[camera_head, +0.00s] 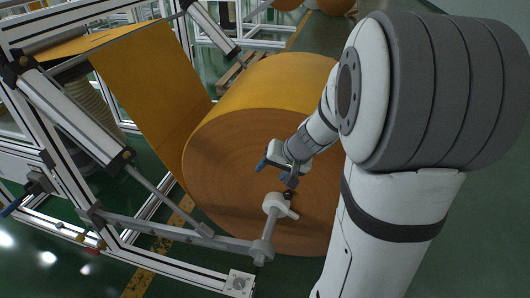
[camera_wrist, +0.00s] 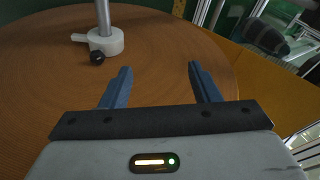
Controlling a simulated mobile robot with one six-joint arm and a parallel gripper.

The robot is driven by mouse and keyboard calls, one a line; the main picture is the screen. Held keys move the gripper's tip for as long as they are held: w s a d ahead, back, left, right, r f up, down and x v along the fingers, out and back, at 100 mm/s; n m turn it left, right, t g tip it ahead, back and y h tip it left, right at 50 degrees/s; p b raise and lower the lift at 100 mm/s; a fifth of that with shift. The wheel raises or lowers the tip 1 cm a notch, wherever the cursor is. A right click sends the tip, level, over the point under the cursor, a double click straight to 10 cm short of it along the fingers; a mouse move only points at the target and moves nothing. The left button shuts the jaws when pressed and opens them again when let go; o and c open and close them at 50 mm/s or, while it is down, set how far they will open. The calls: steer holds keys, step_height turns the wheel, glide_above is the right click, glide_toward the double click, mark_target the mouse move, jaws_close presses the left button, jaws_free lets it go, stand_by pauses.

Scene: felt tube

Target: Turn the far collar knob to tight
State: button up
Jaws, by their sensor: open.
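A large orange felt roll (camera_head: 235,160) shows its flat round end in the head view and fills much of the wrist view (camera_wrist: 150,50). A pale grey collar (camera_head: 276,203) sits on a bar at this end face. A small black knob (camera_head: 288,196) sticks out from the collar. In the wrist view the collar (camera_wrist: 105,42) and its black knob (camera_wrist: 97,57) are at the upper left. My gripper (camera_head: 276,173) is near the end face, just above the collar and knob. Its two blue fingers (camera_wrist: 159,68) are apart, with nothing between them. Another collar is not visible.
A metal frame (camera_head: 170,236) with a bar reaches from the left to below the collar. An orange felt sheet (camera_head: 150,85) runs from the roll up to the frame at upper left. Green floor (camera_head: 100,275) with a yellow line lies below.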

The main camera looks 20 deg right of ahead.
steer(key=s+a+r+n+g+p, duration=0.1)
steer(key=s+a+r+p, duration=0.2)
steer(key=r, duration=0.3)
steer(key=shift+s+a+r+p, duration=0.25)
steer(key=shift+a+r+p, duration=0.05)
steer(key=shift+p, duration=0.15)
